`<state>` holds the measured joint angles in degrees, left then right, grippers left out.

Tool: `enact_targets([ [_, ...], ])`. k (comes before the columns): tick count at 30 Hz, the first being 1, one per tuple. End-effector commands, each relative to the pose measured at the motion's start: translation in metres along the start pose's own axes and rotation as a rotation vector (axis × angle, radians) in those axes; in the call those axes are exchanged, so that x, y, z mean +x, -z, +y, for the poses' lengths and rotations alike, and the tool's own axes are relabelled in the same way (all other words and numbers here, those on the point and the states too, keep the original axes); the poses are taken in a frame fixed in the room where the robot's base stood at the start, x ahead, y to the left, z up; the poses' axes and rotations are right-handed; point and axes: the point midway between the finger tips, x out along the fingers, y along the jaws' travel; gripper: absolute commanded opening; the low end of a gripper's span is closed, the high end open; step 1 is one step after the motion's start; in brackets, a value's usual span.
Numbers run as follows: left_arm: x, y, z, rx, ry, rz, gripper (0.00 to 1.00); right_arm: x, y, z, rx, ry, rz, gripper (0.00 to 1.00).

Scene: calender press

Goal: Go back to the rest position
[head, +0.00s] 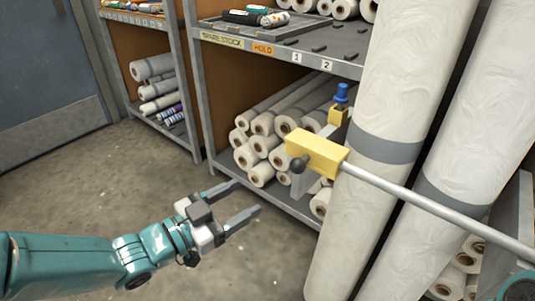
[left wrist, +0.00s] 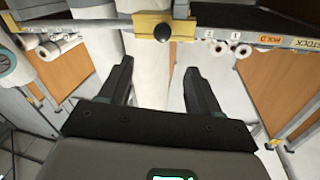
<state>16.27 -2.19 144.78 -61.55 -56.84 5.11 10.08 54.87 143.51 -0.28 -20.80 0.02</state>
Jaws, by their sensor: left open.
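My left gripper (head: 248,197) reaches in from the lower left of the head view, in front of the steel shelf rack. Its two fingers are spread apart with nothing between them. In the left wrist view the same gripper (left wrist: 159,66) is open and empty, with a pale upright roll behind the gap. A gap shows between the fingers and the rolls in the head view. My right gripper is not in view.
A yellow clamp block (head: 316,153) with a black knob sits on a grey bar (head: 430,208) crossing two tall wrapped rolls (head: 365,180). The shelf rack (head: 200,90) holds several white rolls (head: 262,123). Grey floor (head: 70,180) at left is clear, up to a blue-grey door (head: 40,65).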

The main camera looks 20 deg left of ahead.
Motion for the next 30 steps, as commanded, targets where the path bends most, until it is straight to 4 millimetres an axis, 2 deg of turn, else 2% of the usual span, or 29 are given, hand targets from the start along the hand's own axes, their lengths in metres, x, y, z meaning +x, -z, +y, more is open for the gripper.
enact_targets([
  [2, 0.001, 0.0, 0.001, -0.001, -0.004, 0.0, 0.63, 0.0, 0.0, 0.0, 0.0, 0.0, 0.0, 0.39],
  [4, 0.005, -0.008, 0.006, -0.021, -0.021, -0.012, 0.63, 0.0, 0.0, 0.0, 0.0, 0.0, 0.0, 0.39],
  [7, 0.018, -0.04, 0.024, -0.096, -0.08, -0.062, 0.63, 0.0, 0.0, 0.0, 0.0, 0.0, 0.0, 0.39],
  [8, 0.023, -0.054, 0.031, -0.133, -0.098, -0.085, 0.63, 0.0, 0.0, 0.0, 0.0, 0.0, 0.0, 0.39],
  [11, 0.039, -0.117, 0.056, -0.305, -0.112, -0.213, 0.63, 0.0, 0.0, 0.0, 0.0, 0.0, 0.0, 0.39],
  [12, 0.042, -0.147, 0.067, -0.378, -0.103, -0.289, 0.63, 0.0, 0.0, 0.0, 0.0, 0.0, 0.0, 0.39],
  [14, 0.041, -0.194, 0.086, -0.484, -0.081, -0.42, 0.63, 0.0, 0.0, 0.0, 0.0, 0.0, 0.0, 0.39],
  [15, 0.037, -0.221, 0.098, -0.545, -0.063, -0.507, 0.63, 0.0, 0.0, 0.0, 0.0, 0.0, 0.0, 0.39],
  [18, 0.018, -0.28, 0.13, -0.671, -0.019, -0.717, 0.63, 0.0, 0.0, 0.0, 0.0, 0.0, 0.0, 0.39],
  [21, -0.007, -0.323, 0.159, -0.767, 0.024, -0.907, 0.63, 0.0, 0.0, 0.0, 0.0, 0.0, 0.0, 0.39],
  [24, -0.037, -0.355, 0.184, -0.854, 0.074, -1.091, 0.63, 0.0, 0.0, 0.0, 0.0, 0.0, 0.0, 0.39],
  [27, -0.071, -0.376, 0.203, -0.942, 0.147, -1.274, 0.63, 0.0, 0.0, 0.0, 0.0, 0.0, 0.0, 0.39],
  [30, -0.098, -0.378, 0.213, -1.016, 0.202, -1.427, 0.63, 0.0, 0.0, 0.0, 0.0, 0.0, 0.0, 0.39],
])
